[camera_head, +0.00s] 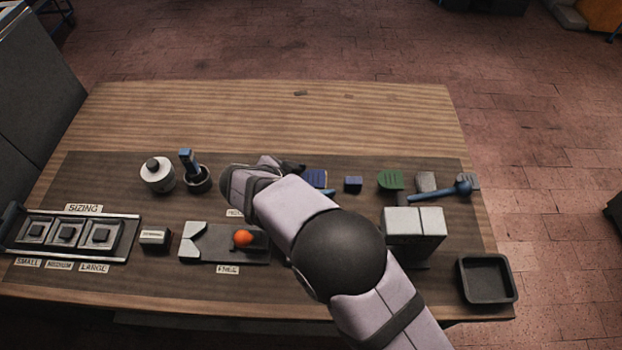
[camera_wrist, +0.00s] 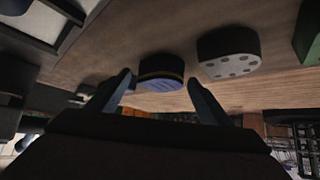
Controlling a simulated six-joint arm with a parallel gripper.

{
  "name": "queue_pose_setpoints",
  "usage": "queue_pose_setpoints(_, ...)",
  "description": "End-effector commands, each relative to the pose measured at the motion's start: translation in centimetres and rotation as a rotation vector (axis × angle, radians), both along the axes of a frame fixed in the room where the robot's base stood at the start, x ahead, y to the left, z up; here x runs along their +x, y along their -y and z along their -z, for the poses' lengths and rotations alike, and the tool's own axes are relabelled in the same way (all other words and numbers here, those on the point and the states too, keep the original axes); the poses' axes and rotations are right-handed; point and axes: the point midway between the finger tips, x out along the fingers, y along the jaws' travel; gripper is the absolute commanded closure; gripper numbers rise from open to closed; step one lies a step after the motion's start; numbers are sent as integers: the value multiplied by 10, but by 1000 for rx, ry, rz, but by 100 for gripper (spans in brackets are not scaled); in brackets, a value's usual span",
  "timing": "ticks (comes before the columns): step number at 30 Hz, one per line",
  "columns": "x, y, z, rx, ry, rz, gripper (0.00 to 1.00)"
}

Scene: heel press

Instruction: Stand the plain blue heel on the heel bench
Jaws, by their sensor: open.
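My gripper (camera_head: 292,167) is open and empty, low over the back row of small parts. In the wrist view its fingers (camera_wrist: 159,77) point toward a blue ridged heel with a yellowish band (camera_wrist: 162,72), which appears between the fingertips; contact cannot be told. In the head view a blue ridged piece (camera_head: 317,178) shows just right of the gripper, partly covered by my arm. A small plain blue block (camera_head: 353,183) lies right of that. A grey plate with a notched block (camera_head: 193,241) and an orange knob (camera_head: 243,238) lies in front. I cannot tell which fixture is the heel bench.
A green piece (camera_head: 390,181), a grey piece (camera_head: 425,182) and a blue-handled tool (camera_head: 440,191) lie right. A pale block (camera_head: 414,224) and black tray (camera_head: 487,279) stand nearer. The sizing rack (camera_head: 122,250) is left. The table's far strip (camera_head: 260,115) is mostly clear.

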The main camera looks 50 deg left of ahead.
Motion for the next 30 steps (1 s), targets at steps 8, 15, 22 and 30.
queue_pose_setpoints(8, -27, -2, -25, 6, 1, -3, 27)
queue_pose_setpoints(15, -58, -1, -56, 4, 0, -4, 27)
queue_pose_setpoints(22, -78, 0, -78, 1, 0, -1, 27)
queue_pose_setpoints(30, -85, 0, -86, 1, 0, -1, 27)
